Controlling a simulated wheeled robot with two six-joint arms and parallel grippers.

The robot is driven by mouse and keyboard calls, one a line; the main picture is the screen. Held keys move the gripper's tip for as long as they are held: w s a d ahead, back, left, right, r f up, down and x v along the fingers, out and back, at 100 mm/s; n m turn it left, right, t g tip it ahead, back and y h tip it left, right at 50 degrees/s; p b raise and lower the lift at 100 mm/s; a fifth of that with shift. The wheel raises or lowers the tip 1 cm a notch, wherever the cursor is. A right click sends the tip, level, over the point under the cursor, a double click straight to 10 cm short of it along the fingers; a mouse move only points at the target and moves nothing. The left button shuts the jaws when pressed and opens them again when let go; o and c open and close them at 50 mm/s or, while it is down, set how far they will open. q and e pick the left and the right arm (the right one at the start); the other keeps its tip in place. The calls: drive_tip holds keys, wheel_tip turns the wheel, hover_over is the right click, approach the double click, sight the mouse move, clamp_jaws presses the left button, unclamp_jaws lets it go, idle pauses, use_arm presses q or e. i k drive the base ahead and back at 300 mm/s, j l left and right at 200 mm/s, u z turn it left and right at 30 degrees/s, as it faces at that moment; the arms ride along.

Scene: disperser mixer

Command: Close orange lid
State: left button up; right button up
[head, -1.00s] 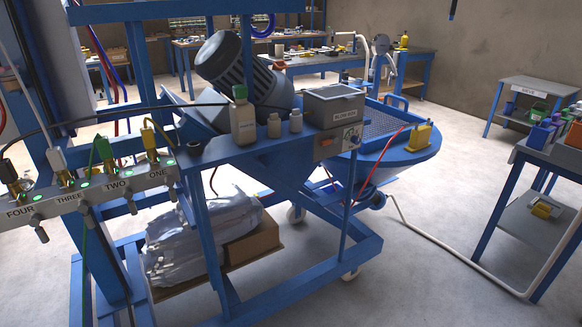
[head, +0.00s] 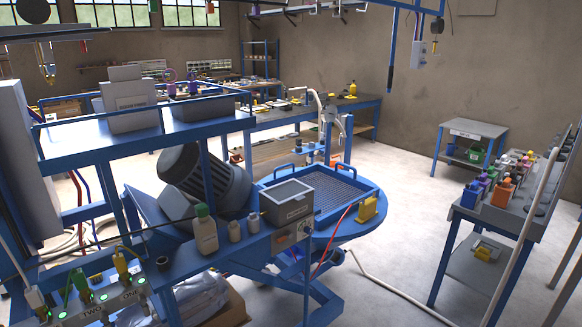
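I cannot clearly make out an orange lid. A small orange container (head: 503,193) stands at the near end of the right bench, among several coloured bottles. It is too small to tell whether its top is open or shut. Another orange patch (head: 336,160) shows low behind the round blue platform, and I cannot tell what it is. Neither of my grippers is in view.
The blue mixer frame with its dark motor (head: 205,180) fills the left and middle. A grey box (head: 286,203) and a white bottle (head: 205,232) stand on its shelf. The right bench (head: 482,215) borders open floor (head: 405,215). A hose crosses that floor.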

sight(235, 159)
drive_tip(key=i+l+z, duration=0.2)
drive_tip(key=z, duration=0.2)
drive_tip(key=i+l+z, duration=0.1)
drive_tip(key=z, duration=0.3)
drive_tip(key=i+z, duration=0.35)
drive_tip(key=i, duration=1.9)
drive_tip(key=i+u, duration=0.15)
drive_tip(key=i, duration=0.4)
drive_tip(key=i+l+u, duration=0.15)
drive_tip(key=i, duration=0.35)
drive_tip(key=i+l+u, duration=0.2)
drive_tip(key=i, duration=0.35)
drive_tip(key=u, duration=2.1)
